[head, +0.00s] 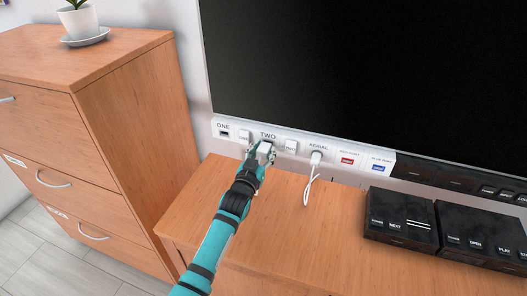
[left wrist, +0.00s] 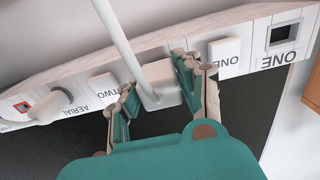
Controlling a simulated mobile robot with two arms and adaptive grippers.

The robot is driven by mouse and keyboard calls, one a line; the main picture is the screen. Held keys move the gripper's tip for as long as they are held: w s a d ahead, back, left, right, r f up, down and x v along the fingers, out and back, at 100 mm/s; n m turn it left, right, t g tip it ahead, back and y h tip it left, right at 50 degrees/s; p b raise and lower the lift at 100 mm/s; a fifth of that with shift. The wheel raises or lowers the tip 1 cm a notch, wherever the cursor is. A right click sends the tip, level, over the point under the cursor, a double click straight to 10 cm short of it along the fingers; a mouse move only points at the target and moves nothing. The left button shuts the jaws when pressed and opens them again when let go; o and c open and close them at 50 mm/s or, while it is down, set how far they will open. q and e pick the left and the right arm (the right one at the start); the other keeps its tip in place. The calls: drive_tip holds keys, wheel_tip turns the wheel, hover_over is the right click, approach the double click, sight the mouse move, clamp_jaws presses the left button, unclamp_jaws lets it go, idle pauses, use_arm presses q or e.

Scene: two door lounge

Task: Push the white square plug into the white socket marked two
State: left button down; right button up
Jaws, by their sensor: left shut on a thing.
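The white square plug (left wrist: 160,84) is between the fingers of my left gripper (left wrist: 157,88), with a pale cable (left wrist: 118,38) running up from it in the left wrist view. In the head view the gripper (head: 259,151) is at the wall panel, just below the word TWO, with the white plug (head: 266,147) showing at its fingertips. The socket marked two is hidden behind the plug and fingers. I cannot tell whether the plug is in the socket or just in front of it. My right gripper is not in view.
Socket ONE (head: 224,133) is dark and empty, left of TWO. A white plug (head: 316,157) with a hanging cable is at AERIAL; red (head: 347,160) and blue (head: 378,167) ports lie further right. Black button boxes (head: 401,219) stand on the wooden cabinet (head: 330,250). A drawer unit (head: 130,120) stands left.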

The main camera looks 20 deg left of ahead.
use_arm(q)
drive_tip(key=shift+w+b, duration=0.3)
drive_tip(key=shift+w, duration=0.2)
drive_tip(key=c, duration=0.8)
unclamp_jaws()
drive_tip(key=shift+s, duration=0.1)
drive_tip(key=s, duration=1.2)
drive_tip(key=shift+a, duration=0.2)
